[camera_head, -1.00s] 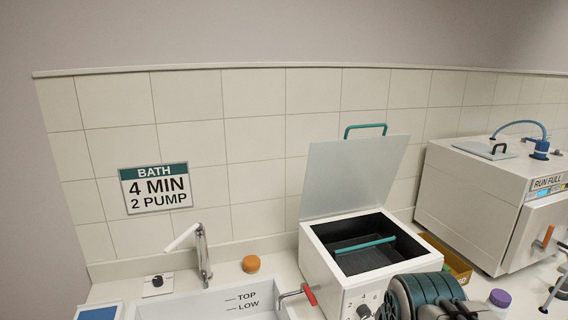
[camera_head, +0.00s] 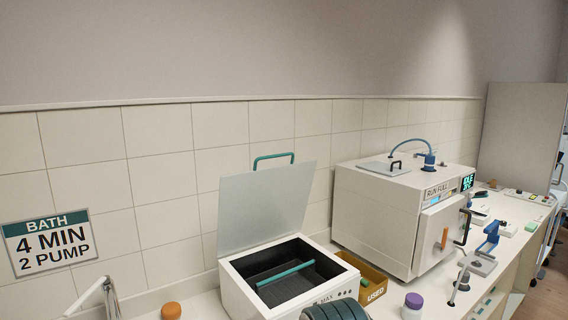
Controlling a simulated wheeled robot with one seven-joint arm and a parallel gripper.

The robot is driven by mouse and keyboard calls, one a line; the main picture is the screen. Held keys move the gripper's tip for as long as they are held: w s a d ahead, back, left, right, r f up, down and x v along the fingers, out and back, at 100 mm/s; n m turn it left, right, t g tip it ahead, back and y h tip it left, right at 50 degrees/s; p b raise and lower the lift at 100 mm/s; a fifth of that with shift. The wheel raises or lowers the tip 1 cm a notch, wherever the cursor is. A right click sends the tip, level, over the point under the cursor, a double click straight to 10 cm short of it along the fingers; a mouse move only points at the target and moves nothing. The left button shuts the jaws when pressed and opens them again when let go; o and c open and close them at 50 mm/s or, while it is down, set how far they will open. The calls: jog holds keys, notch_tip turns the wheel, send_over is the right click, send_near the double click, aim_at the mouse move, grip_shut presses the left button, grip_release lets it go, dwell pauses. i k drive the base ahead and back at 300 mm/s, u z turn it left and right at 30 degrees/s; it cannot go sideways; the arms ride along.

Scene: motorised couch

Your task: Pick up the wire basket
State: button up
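A dark basket (camera_head: 283,285) sits inside the open white bath unit (camera_head: 245,291). A teal bar (camera_head: 286,273) runs across its top like a handle. The mesh is too small to make out as wire. The bath's grey lid (camera_head: 262,208) stands raised at the back, with a teal handle on its top edge. I see no gripper fingers in this view. A dark ribbed round part (camera_head: 335,310) is cut off by the bottom edge in front of the bath, and I cannot tell what it is.
A large white machine (camera_head: 385,220) marked RUN FULL stands right of the bath. A yellow USED box (camera_head: 368,279) sits between them. A purple-capped jar (camera_head: 413,304) and an orange-capped jar (camera_head: 171,311) stand nearby. A tiled wall is behind.

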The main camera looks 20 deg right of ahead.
aim_at(277, 285)
jog(key=k, duration=1)
jog(key=z, duration=1.55)
jog(key=i, duration=1.2)
jog(key=u, duration=2.7)
jog(key=i, duration=0.5)
jog(key=z, duration=0.05)
